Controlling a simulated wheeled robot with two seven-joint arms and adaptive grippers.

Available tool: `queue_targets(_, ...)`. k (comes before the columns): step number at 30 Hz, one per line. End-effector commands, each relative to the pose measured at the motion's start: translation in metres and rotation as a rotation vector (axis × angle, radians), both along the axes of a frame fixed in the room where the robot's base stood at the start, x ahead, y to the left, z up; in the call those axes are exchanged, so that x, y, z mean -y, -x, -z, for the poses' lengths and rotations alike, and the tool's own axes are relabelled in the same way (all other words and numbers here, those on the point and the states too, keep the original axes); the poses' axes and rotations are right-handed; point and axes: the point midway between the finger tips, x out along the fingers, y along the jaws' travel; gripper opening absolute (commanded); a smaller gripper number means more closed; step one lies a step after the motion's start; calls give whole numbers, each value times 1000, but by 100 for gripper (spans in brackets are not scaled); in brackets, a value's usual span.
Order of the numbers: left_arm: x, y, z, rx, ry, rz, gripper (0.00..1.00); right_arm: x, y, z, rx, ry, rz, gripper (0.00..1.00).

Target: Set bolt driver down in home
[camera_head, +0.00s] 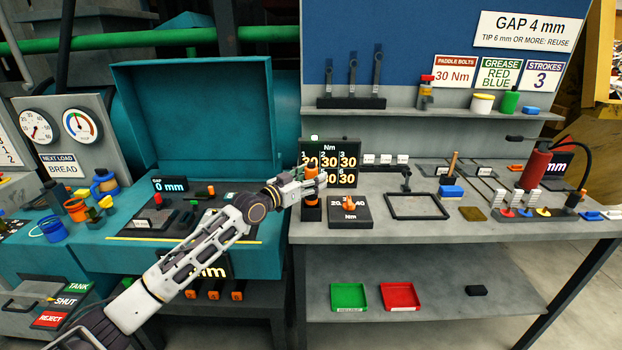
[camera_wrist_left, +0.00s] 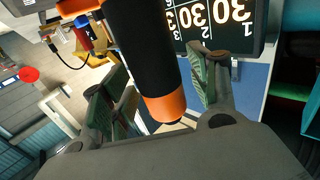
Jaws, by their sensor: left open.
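The bolt driver (camera_head: 311,191), orange and black, stands upright at the left end of the grey bench, in front of the black Nm display (camera_head: 344,158). Its lower end is at a dark base, and I cannot tell how far it sits in its home. My left gripper (camera_head: 312,178) is at the driver's upper part. In the left wrist view, the driver's black and orange body (camera_wrist_left: 146,55) lies between the two spread fingers of the left gripper (camera_wrist_left: 165,95), with gaps beside it. My right gripper is out of view.
A torque dial box (camera_head: 349,211) stands just right of the driver. A black frame (camera_head: 417,206) lies further right. A teal machine with an open lid (camera_head: 195,125) is on the left. Green (camera_head: 348,297) and red (camera_head: 399,296) trays lie on the lower shelf.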

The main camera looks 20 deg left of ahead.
Motion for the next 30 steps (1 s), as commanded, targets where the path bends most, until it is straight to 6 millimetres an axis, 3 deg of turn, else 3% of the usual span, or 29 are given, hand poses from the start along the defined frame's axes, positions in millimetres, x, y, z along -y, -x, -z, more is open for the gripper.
queue_targets(5, 0, 0, 3, -5, -2, 0, 60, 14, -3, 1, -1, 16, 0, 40)
queue_targets(14, -6, 8, 3, -3, -1, -1, 60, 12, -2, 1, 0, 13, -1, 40)
queue_targets(30, -24, 41, 2, -2, 0, -1, 60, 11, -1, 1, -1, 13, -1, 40)
